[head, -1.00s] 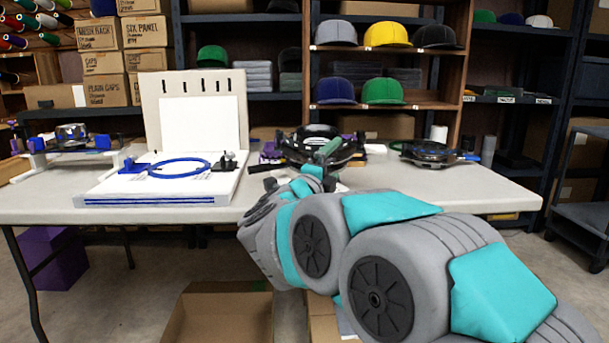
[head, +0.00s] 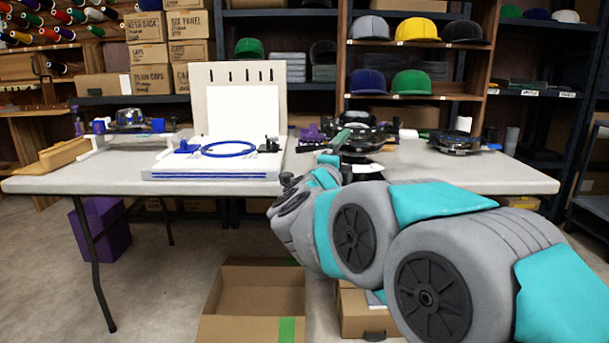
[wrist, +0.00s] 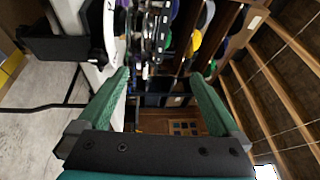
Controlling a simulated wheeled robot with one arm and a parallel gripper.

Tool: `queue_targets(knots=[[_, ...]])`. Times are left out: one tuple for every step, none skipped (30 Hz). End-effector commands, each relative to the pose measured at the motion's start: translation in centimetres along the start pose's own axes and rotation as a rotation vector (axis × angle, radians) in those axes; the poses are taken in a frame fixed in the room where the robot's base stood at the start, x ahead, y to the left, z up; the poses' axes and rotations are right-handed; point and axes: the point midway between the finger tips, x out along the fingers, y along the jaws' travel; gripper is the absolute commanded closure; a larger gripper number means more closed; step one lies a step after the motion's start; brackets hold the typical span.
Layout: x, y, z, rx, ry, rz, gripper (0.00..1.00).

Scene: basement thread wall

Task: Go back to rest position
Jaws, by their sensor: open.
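My gripper (wrist: 160,74) is open in the wrist view, with its two green fingers wide apart and nothing between them. In the head view, my arm reaches from the lower right toward the table (head: 80,184). The small green and dark end of my gripper (head: 338,140) shows in front of a black round cap device (head: 368,138) on the table, partly covering it. I cannot tell the gap between them from the head view.
A white board with a blue hoop (head: 228,149) stands mid-table. A second black round device (head: 455,141) is at right. An open cardboard box (head: 252,290) and a closed one (head: 362,312) are on the floor. Shelves with caps (head: 417,29) stand behind.

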Motion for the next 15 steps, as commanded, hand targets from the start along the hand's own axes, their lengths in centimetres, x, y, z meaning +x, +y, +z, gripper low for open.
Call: queue_targets(knots=[[-0.1,-0.2,0.3,-0.015,-0.026,0.008,0.0],[-0.2,-0.2,0.5,-0.027,-0.046,0.013,0.0],[-0.3,-0.2,1.0,-0.044,-0.074,0.021,0.0],[-0.5,-0.1,1.3,-0.058,-0.098,0.029,0.0],[-0.7,-0.2,1.5,-0.071,-0.119,0.034,0.0],[-0.9,-0.2,1.9,-0.092,-0.151,0.043,0.0],[-1.2,-0.2,2.3,-0.109,-0.18,0.051,0.0],[-1.4,-0.2,2.6,-0.127,-0.206,0.057,0.0],[-1.9,-0.1,3.0,-0.154,-0.246,0.07,0.0],[-2.3,0.0,3.4,-0.178,-0.277,0.079,0.0],[-2.7,0.2,3.7,-0.203,-0.313,0.09,0.0],[-3.5,0.6,4.2,-0.244,-0.364,0.108,0.0],[-4.2,1.0,4.5,-0.279,-0.409,0.124,0.0],[-5.0,1.4,4.8,-0.317,-0.454,0.139,0.0],[-6.2,2.0,5.0,-0.371,-0.517,0.162,0.0]])
